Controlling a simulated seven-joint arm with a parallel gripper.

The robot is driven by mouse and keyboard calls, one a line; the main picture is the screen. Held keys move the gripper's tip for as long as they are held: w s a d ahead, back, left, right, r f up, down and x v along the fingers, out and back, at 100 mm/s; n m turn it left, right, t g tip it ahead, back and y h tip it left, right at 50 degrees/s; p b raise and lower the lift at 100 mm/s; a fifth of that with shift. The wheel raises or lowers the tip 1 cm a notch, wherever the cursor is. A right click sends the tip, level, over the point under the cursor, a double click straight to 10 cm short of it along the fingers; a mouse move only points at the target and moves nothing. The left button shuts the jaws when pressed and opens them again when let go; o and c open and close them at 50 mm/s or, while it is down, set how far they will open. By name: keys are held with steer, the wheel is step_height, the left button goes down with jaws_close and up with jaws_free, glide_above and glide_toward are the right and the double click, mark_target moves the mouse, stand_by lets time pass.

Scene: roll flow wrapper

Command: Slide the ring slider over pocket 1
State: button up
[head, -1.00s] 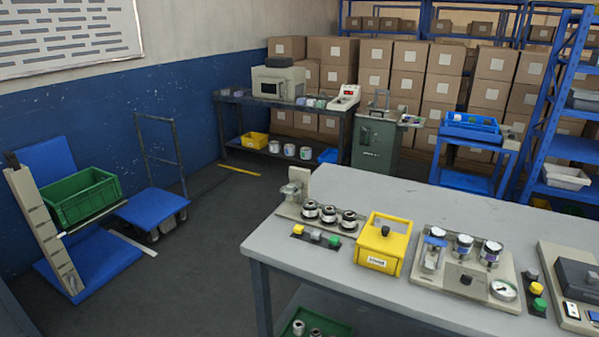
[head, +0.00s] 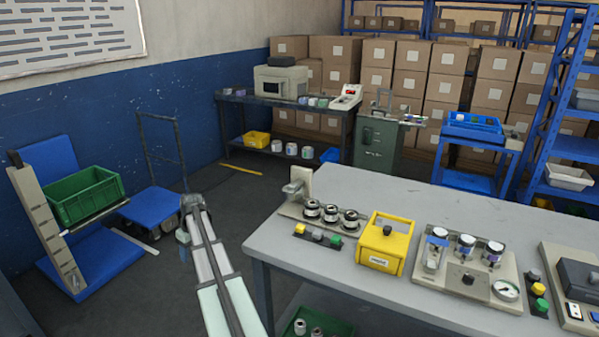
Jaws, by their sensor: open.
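A beige fixture (head: 456,277) stands on the grey table right of the yellow box, with three jars in a row. A small blue piece (head: 437,241), which may be the ring slider, sits at its left jar. Pocket numbers are too small to read. My arm rises from the bottom, left of the table. My gripper (head: 183,244) seems to be at its far end, over the floor, small and far from the fixture. It is open and holds nothing that I can see.
The yellow box (head: 380,262) and another fixture with three jars (head: 331,215) stand left of the beige fixture. A button strip (head: 318,236) lies in front of that one. A gauge (head: 506,291) is at the right front. The table's back is clear.

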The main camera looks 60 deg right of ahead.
steer(key=s+d+r, duration=0.1)
steer(key=d+r, duration=0.2)
steer(key=d, duration=0.4)
steer(key=s+d+r, duration=0.2)
steer(key=d+r, duration=0.2)
steer(key=d, duration=0.3)
steer(key=t+h, duration=0.1)
steer(key=t, duration=0.1)
glide_toward(302, 168)
steer(key=shift+n, duration=0.3)
steer(key=x, duration=1)
steer(key=shift+w+f, duration=0.1)
steer(key=shift+f, duration=0.3)
jaws_close()
